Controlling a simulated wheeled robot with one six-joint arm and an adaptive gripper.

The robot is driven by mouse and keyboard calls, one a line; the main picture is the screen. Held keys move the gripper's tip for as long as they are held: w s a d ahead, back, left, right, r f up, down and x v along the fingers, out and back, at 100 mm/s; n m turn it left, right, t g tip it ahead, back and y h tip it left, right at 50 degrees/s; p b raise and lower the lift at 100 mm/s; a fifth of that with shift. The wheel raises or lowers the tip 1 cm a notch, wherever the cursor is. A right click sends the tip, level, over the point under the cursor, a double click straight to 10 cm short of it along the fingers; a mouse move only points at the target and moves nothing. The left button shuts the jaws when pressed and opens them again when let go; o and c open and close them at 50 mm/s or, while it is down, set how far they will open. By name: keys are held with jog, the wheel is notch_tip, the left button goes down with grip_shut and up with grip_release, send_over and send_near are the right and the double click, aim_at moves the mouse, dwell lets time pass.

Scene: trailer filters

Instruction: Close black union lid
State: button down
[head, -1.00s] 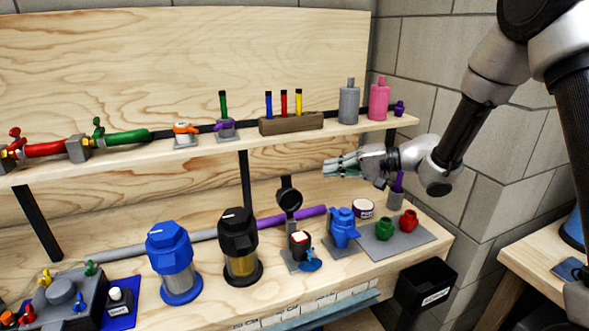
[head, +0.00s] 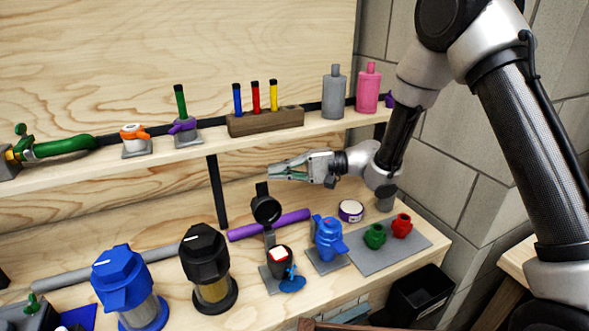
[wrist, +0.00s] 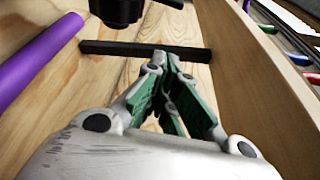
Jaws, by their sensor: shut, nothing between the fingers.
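The black union lid (head: 266,208) stands raised and open, hinged above the black union body (head: 279,262) on its grey base plate (head: 270,281). The body has a white and red top and a blue handle (head: 292,280) at its front. In the wrist view a black round part, which looks like the lid (wrist: 118,10), shows at the top edge. My gripper (head: 270,173) is shut and empty, pointing left. It is above the raised lid in the head view and apart from it. Its green-padded fingers (wrist: 165,70) meet at the tips in the wrist view.
A purple pipe (head: 240,233) lies behind the union. A blue valve (head: 328,240) stands to its right and a black filter (head: 207,268) to its left. The upper shelf (head: 215,140) with a wooden tube holder (head: 250,123) is above and behind my gripper.

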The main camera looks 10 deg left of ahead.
aim_at(264, 201)
jog(key=s, duration=0.2)
jog(key=s+a, duration=0.1)
jog(key=s, duration=0.1)
jog(key=shift+a+r, duration=0.1)
jog(key=shift+r, duration=0.25)
jog(key=shift+s, duration=0.1)
